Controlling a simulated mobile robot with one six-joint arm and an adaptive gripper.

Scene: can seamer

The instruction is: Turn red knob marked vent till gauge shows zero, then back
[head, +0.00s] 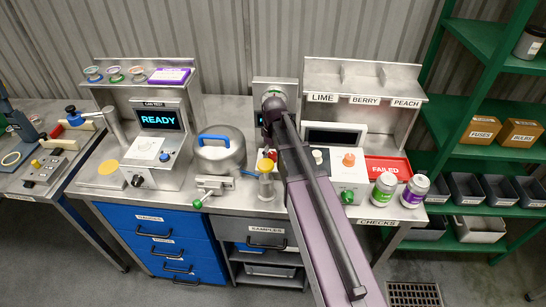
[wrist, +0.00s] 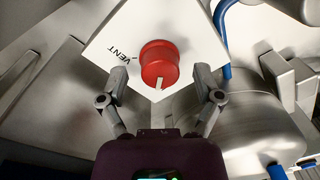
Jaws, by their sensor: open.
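The red knob (wrist: 158,64) is in the middle of the wrist view, on a white plate (wrist: 190,28) marked VENT. A pale mark on the knob points toward the bottom of that view, away from the VENT label. My gripper (wrist: 168,80) is open, with one finger on each side of the knob and visible space between the fingers and the knob. In the head view a bit of red (head: 272,154) shows beside my arm, which hides most of that spot and my gripper. I cannot make out the gauge or its reading in either view.
A blue hose (wrist: 223,50) runs close to the right finger. Right of my arm are a white box (head: 348,178), cans (head: 384,188) and a red FAILED tray (head: 388,168).

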